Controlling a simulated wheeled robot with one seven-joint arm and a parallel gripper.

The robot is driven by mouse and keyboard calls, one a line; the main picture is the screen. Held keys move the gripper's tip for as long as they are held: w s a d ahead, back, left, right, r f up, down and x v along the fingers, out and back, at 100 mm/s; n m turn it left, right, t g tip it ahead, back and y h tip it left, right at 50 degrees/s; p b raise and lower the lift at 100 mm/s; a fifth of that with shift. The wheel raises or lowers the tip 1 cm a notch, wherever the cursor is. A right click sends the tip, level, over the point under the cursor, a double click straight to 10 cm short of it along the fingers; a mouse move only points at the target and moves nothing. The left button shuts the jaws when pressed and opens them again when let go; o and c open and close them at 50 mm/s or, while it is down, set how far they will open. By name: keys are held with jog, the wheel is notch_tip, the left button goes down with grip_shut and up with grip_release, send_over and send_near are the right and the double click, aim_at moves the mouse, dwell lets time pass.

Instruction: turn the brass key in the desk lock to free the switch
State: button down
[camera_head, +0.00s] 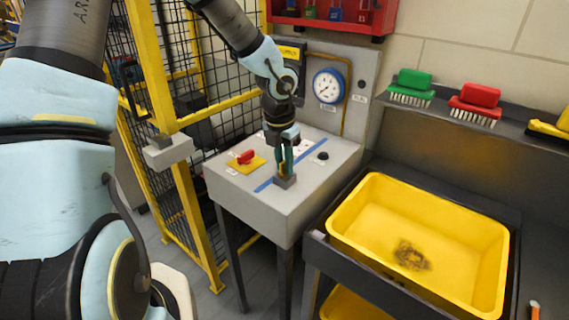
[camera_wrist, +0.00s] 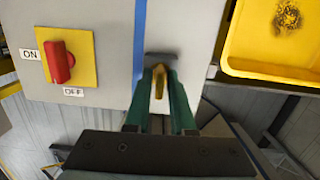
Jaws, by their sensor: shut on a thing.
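The brass key (camera_wrist: 159,82) stands in the grey desk lock (camera_wrist: 160,60) in the wrist view. My gripper (camera_wrist: 159,78) is shut on the key, one green finger on each side of it. In the head view my gripper (camera_head: 285,172) points down at the lock block (camera_head: 285,182) on the grey desk top. The fingers mostly hide the key there. The red switch (camera_head: 246,157) sits on a yellow plate (camera_head: 258,163) left of the lock. In the wrist view the red switch (camera_wrist: 60,62) lies between the ON and OFF labels.
A blue line (camera_head: 318,146) runs across the desk (camera_head: 310,180). A black knob (camera_head: 322,156) is to the right. A gauge (camera_head: 328,86) is on the panel behind. A yellow tray (camera_head: 350,225) stands right of the desk. A mesh fence with a yellow post (camera_head: 150,70) is at left.

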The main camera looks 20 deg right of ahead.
aim_at(281, 163)
jog(key=c, duration=0.7)
grip_release()
jog(key=shift+r, duration=0.1)
jog(key=r, duration=0.7)
jog(key=a+r, duration=0.1)
jog(key=r, duration=0.2)
jog(key=shift+s+a+r+b, duration=0.1)
jog(key=shift+s+r+b, duration=0.15)
jog(key=shift+s+b, duration=0.05)
jog(key=s+a+f+m+b, duration=0.1)
jog(key=a+f+m, duration=0.1)
jog(key=a+m, duration=0.6)
jog(key=s+a+f+m+b, duration=0.1)
jog(key=a+f+m+b, duration=0.1)
jog(key=a+m, duration=0.6)
jog(key=s+a+f+m+y+b, duration=0.1)
jog(key=a+f+m+b, duration=0.1)
jog(key=a+m, duration=0.7)
jog(key=shift+s+a+f+t, duration=0.1)
jog(key=shift+a+f+t, duration=0.2)
jog(key=shift+a, duration=0.7)
jog(key=shift+s+a+f+t, duration=0.1)
jog(key=shift+a+f, duration=0.3)
jog(key=shift+a, duration=0.6)
